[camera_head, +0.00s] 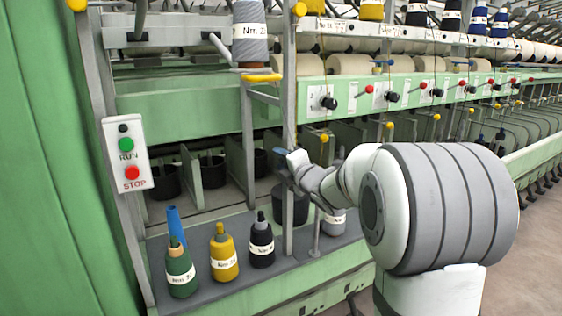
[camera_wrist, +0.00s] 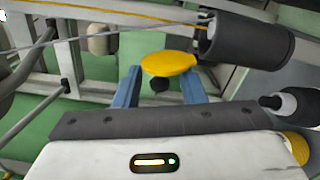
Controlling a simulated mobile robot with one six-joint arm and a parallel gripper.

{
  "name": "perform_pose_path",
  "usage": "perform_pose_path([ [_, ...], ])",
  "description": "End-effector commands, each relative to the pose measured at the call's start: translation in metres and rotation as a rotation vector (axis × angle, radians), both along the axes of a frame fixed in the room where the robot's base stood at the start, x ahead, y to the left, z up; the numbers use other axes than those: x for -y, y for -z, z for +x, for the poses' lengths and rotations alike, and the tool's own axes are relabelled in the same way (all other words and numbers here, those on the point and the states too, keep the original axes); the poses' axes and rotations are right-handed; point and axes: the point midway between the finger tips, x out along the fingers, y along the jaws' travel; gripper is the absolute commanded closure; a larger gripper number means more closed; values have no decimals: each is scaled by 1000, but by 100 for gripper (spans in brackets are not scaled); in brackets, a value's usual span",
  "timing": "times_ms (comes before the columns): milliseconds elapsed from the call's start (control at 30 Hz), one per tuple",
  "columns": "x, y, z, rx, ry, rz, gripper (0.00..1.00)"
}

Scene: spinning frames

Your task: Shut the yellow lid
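In the wrist view a flat, oval yellow lid (camera_wrist: 170,64) lies just past the tips of my gripper (camera_wrist: 160,77), with a small dark knob below it. The two blue fingers are apart, and neither visibly touches the knob. In the head view my gripper (camera_head: 281,154) is by the upright post, with one blue fingertip showing. A flat yellow piece (camera_head: 262,78) sits above it, below a grey bobbin (camera_head: 250,40). I cannot tell whether this is the same lid. The lid's hinge is not clear.
A dark cylinder (camera_wrist: 255,42) is right of the lid. Green (camera_head: 181,272), yellow (camera_head: 224,258) and black (camera_head: 261,244) cones stand on the grey shelf (camera_head: 205,283). A RUN/STOP panel (camera_head: 127,153) is at left. Posts and a thread crowd the space.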

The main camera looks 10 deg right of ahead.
Motion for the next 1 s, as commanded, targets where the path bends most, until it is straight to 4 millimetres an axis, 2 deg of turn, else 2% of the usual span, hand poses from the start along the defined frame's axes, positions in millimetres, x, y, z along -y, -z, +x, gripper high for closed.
perform_pose_path([
  [267,-1,0,3,0,0,0,63],
  [733,-2,0,2,-1,-1,1,100],
  [1000,-1,0,3,-5,-1,12,100],
])
